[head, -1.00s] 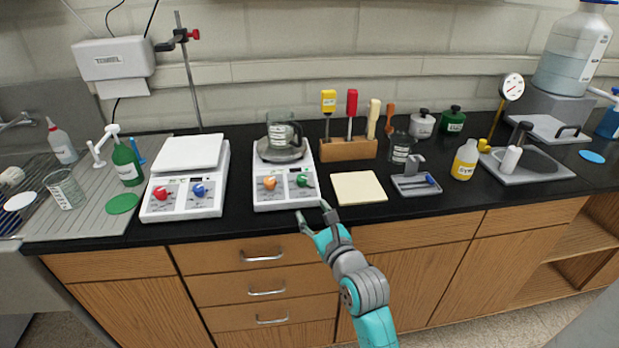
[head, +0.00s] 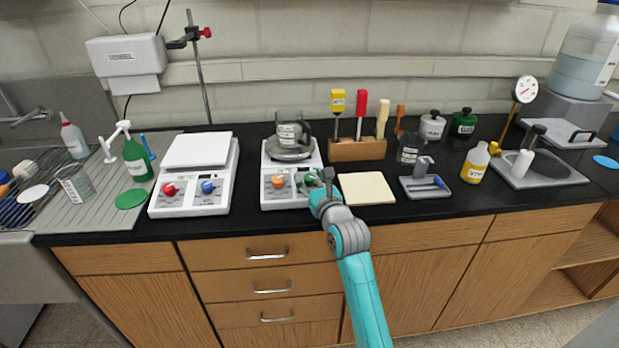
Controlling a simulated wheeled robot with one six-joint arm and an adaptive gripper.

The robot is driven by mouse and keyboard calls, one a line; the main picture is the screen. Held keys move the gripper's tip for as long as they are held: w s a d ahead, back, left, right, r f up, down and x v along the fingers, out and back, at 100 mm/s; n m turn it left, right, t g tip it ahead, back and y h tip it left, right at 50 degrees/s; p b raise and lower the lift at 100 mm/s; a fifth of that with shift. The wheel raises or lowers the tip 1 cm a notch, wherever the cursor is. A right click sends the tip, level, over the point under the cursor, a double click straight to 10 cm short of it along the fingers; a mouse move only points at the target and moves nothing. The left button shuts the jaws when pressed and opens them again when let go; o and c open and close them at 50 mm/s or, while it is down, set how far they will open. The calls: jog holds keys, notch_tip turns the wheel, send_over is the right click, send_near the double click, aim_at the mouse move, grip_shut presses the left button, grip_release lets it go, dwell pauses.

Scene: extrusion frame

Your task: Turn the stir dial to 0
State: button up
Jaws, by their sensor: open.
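Two white stirrer hotplates stand on the black bench. The right hotplate (head: 266,168) has an orange dial (head: 278,181) and a green dial (head: 309,182) on its front panel. The left hotplate (head: 161,186) has a red dial (head: 168,189) and a blue dial (head: 207,187). The dial labels are too small to read. My gripper (head: 314,179) is open at the green dial, with its fingers on either side of it. I cannot tell whether they touch it. The gripper partly hides the green dial, so its setting cannot be read.
A glass beaker (head: 289,134) stands on the right hotplate's top. A pale yellow pad (head: 366,188) lies just right of my gripper. A wooden tool block (head: 357,150) and a grey tray (head: 426,190) are farther right. A clamp stand (head: 199,75) rises behind the hotplates.

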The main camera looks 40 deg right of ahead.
jog(key=shift+w+d, duration=0.1)
jog(key=shift+w, duration=0.2)
grip_shut()
jog(key=shift+n+y, duration=0.5)
jog(key=shift+y, duration=0.1)
jog(key=shift+d+n+t+y, duration=0.1)
jog(key=shift+n+t+y, duration=0.2)
jog(key=shift+n+y, duration=0.4)
jog(key=n+y, duration=0.2)
jog(key=y, duration=0.1)
jog(key=n+y, duration=0.3)
jog(key=y, duration=0.1)
jog(key=shift+r, duration=0.1)
jog(key=n+g+y, duration=0.4)
jog(key=n+y, duration=0.1)
jog(key=y, duration=0.1)
jog(key=shift+n+g, duration=0.3)
jog(key=shift+n, duration=0.1)
jog(key=shift+g+y, duration=0.3)
